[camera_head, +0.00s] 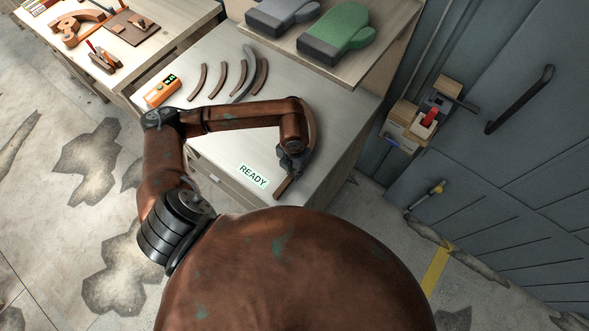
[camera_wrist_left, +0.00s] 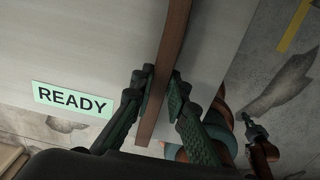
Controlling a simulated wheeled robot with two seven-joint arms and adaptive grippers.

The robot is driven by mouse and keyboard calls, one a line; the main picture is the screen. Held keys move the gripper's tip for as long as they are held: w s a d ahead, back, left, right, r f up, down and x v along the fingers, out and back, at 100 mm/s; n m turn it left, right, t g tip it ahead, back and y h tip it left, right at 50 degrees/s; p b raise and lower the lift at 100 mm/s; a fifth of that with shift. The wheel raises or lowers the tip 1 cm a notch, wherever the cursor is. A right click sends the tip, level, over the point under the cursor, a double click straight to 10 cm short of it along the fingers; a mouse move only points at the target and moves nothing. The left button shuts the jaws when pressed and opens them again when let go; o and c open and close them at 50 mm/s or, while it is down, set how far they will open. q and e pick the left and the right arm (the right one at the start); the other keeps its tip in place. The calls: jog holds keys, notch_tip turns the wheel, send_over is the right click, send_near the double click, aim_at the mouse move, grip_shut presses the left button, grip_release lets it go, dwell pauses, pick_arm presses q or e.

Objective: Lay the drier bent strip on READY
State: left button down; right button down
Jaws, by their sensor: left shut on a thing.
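A long brown bent strip (camera_head: 281,187) is in my left gripper (camera_head: 291,163), which is shut on it near the table's front right. The strip curves back and right past my wrist, and part of it is hidden by the arm. In the left wrist view the strip (camera_wrist_left: 173,40) runs between the two fingers (camera_wrist_left: 160,88). The pale green READY label (camera_head: 253,176) lies on the table just left of the strip's near end; it also shows in the left wrist view (camera_wrist_left: 72,100). The strip lies beside the label, not over it.
Shorter curved brown strips (camera_head: 198,82) and a grey curved piece (camera_head: 244,79) lie further back. An orange meter (camera_head: 161,91) sits left of them. Grey (camera_head: 283,14) and green (camera_head: 335,33) mitts rest on a shelf behind. The table's (camera_head: 345,125) right side is bare.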

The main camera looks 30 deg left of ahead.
pick_arm(q)
jog(key=shift+f, duration=0.2)
dwell(0.5)
jog(key=c, duration=1.8)
grip_release()
notch_tip(320, 180, up, 12)
jog(key=shift+s+r, duration=0.1)
